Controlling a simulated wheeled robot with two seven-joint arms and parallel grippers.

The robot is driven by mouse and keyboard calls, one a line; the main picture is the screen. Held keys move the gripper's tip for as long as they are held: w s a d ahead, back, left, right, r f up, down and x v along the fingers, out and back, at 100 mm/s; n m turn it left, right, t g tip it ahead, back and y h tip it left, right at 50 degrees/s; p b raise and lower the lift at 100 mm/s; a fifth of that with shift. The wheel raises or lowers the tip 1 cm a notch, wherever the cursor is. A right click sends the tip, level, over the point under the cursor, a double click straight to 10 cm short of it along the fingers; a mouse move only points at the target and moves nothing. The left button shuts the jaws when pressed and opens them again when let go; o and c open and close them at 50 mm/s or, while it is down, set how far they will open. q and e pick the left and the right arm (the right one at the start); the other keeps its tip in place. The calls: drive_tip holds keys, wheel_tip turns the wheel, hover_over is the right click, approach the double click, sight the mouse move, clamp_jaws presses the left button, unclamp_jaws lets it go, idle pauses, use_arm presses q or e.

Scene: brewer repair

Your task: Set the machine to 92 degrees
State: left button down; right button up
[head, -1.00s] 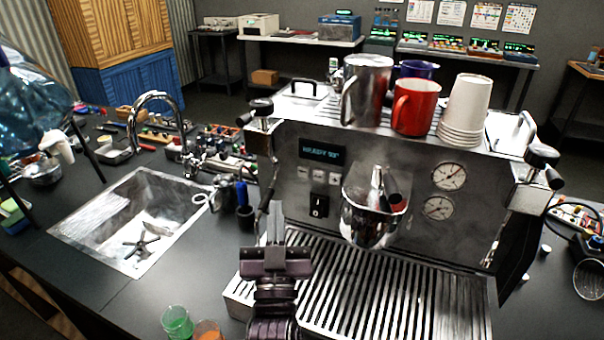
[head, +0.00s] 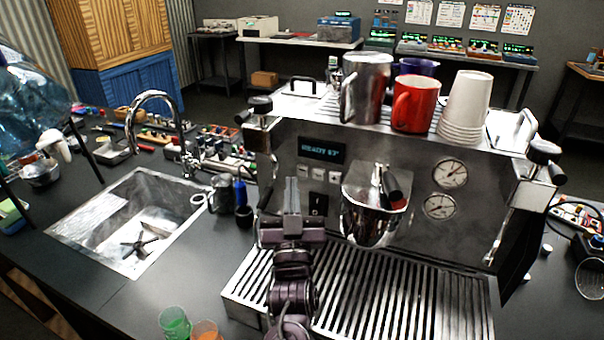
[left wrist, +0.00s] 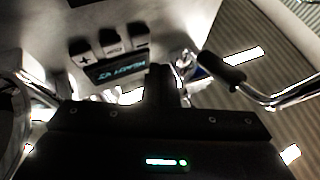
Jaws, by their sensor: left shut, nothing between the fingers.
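The steel espresso machine (head: 410,160) stands on the dark counter. Its display (head: 321,150) reads READY and a number too blurred to read surely. Below it are three buttons, the left (head: 303,171), middle (head: 318,174) and right (head: 334,177), with a black power switch (head: 318,204) underneath. In the left wrist view the panel appears upside down, with the plus button (left wrist: 84,60), a cup button (left wrist: 112,46), the minus button (left wrist: 138,38) and the display (left wrist: 118,71). My left gripper (head: 292,182) is shut and empty, in front of the panel near the left button. I cannot tell whether it touches.
The portafilter (head: 375,210) sticks out right of the buttons. Mugs and paper cups (head: 465,105) stand on top. The drip grille (head: 400,290) lies below. A sink (head: 130,225) is at left, and green and orange cups (head: 174,322) stand at the front.

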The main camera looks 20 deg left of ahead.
sight(298, 166)
use_arm(q)
drive_tip(key=shift+w, duration=0.85)
idle(0.3)
idle(0.9)
drive_tip(key=shift+w, duration=0.1)
drive_tip(key=shift+w, duration=0.35)
drive_tip(key=shift+w+a, duration=0.1)
drive_tip(key=shift+w, duration=0.35)
idle(0.8)
drive_tip(key=shift+s, duration=0.95)
